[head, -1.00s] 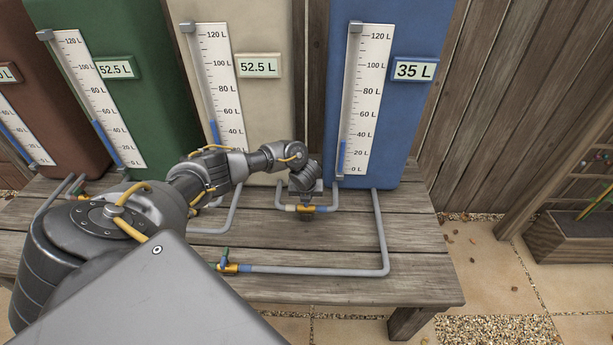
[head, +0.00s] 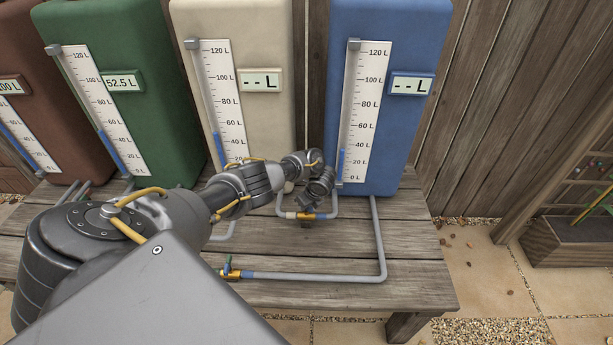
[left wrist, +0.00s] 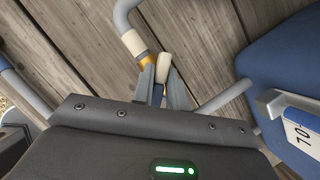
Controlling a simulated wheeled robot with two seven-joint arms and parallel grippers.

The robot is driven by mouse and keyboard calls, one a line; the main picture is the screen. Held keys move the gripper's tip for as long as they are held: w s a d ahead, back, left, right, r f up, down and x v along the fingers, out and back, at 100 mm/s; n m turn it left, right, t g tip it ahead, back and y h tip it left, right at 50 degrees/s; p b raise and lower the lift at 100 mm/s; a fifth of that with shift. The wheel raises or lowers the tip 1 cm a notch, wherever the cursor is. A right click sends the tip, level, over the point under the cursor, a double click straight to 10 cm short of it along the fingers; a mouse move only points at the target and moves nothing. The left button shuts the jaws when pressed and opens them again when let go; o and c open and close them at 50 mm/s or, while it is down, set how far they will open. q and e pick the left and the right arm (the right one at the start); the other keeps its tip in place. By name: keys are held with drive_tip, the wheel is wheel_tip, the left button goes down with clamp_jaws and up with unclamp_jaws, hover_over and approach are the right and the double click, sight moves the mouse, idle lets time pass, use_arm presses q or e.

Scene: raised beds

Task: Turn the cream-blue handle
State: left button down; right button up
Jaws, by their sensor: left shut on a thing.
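The cream-blue valve (head: 306,216) is a brass fitting on the grey pipe between the cream tank (head: 268,120) and the blue tank (head: 410,140). Its handle (left wrist: 162,66) shows cream in the left wrist view, between the fingers. My left gripper (left wrist: 160,84) is shut on this handle. In the head view my left gripper (head: 312,203) reaches down to the valve and covers most of the handle. The displays on the cream tank (head: 260,82) and the blue tank (head: 411,85) both read "-- L". My right gripper is in neither view.
A second brass valve (head: 232,273) with a blue-green handle sits on the front pipe (head: 320,278). The green tank (head: 150,140) reads 52.5 L, with a brown tank (head: 20,120) at far left. The wooden bench (head: 420,285) is clear at front right.

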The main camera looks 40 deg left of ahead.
use_arm(q)
drive_tip(key=shift+w+d+n+g, duration=0.1)
drive_tip(key=shift+n+g, duration=0.2)
drive_tip(key=shift+n, duration=0.7)
drive_tip(key=shift+n+g+b, duration=0.4)
drive_tip(key=shift+n+b, duration=0.1)
drive_tip(key=shift+n, duration=0.4)
drive_tip(key=n+g+b, duration=0.1)
drive_tip(key=n+b, duration=0.1)
drive_tip(key=n, duration=0.1)
drive_tip(key=shift+n+g+h, duration=0.3)
drive_tip(key=shift+n, duration=0.4)
drive_tip(key=shift+b, duration=0.3)
drive_tip(key=shift+r, duration=0.1)
drive_tip(key=c, duration=1.4)
unclamp_jaws()
drive_tip(key=shift+c, duration=0.2)
